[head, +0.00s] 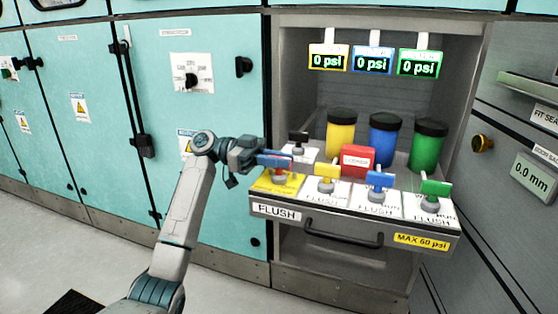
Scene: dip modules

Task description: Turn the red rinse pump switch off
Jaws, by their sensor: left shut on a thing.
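The red switch (284,168) stands at the left end of the row on the pulled-out drawer, on a yellow plate. My left gripper (270,159) reaches in from the left and is shut on its handle. The gripper covers part of the handle, so its exact angle is hard to tell. My right gripper is not in view.
Yellow (326,176), blue (378,184) and green (434,191) switches stand to the right. A black switch (299,140) and a red block (357,160) sit behind. Yellow, blue and green canisters (384,137) stand farther back. Three displays (372,65) above read 0 psi.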

